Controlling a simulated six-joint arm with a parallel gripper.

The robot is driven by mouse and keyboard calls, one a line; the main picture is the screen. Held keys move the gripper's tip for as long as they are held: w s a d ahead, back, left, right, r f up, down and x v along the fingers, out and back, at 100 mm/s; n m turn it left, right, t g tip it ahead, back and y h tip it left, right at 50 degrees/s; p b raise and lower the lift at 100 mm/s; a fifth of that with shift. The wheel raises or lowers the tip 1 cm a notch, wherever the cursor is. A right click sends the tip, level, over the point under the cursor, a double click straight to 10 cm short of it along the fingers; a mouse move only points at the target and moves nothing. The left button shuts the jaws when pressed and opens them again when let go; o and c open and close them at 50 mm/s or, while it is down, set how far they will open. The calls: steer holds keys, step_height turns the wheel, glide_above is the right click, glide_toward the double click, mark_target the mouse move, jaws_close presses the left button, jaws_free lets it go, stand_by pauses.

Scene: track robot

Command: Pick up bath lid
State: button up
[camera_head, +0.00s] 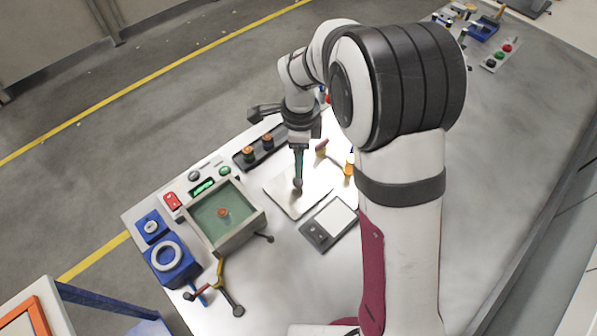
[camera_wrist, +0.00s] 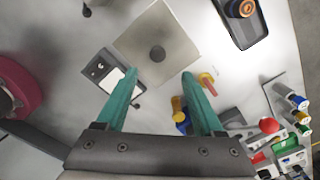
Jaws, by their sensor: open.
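The bath lid (camera_head: 284,202) is a flat, pale square plate lying on the bench, right of the open bath (camera_head: 256,225). In the wrist view the lid (camera_wrist: 180,35) shows a dark round knob (camera_wrist: 157,53) at its middle. I cannot tell the exact height gap.
A flat scale-like device (camera_head: 317,235) lies close in front of the lid. A dark tray with orange-topped pieces (camera_head: 258,148) is behind it. A yellow-and-red piece (camera_wrist: 207,82) lies near the right finger. Blue blocks (camera_head: 172,262) stand at the left. The bench's front right is clear.

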mark_target(298, 181)
steer(key=f, duration=0.9)
steer(key=shift+s+a+f, duration=0.2)
steer(key=shift+f, duration=0.15)
jaws_close()
